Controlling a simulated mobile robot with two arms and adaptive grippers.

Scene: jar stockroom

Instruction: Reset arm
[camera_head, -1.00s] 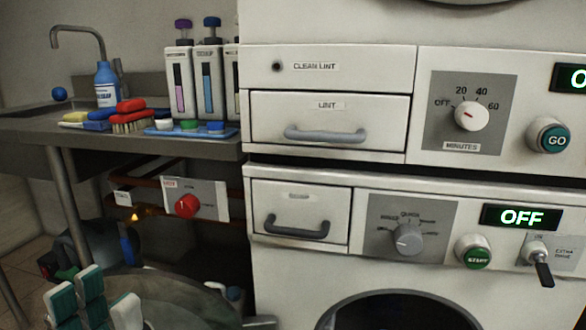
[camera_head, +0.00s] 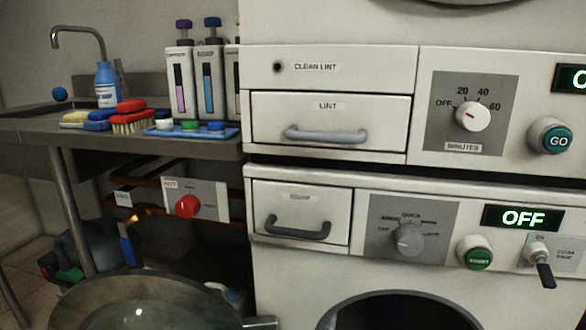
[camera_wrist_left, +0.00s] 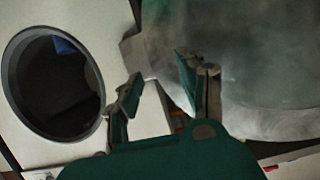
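My left gripper (camera_wrist_left: 158,90) shows in the left wrist view with its two teal-padded fingers spread apart and nothing held between them. Behind it at right is the large grey glass washer door (camera_wrist_left: 245,60), which stands open. The round dark washer opening (camera_wrist_left: 58,85) is at left, with something blue inside. In the head view the door (camera_head: 140,305) is at the bottom left and the opening (camera_head: 400,312) at the bottom middle. Neither gripper shows in the head view now.
The stacked machines fill the right, with a lint drawer (camera_head: 330,120) and a soap drawer (camera_head: 300,210), both shut. A sink counter (camera_head: 200,150) at left holds brushes, bottles and a blue tray. A red knob (camera_head: 187,206) sits below it.

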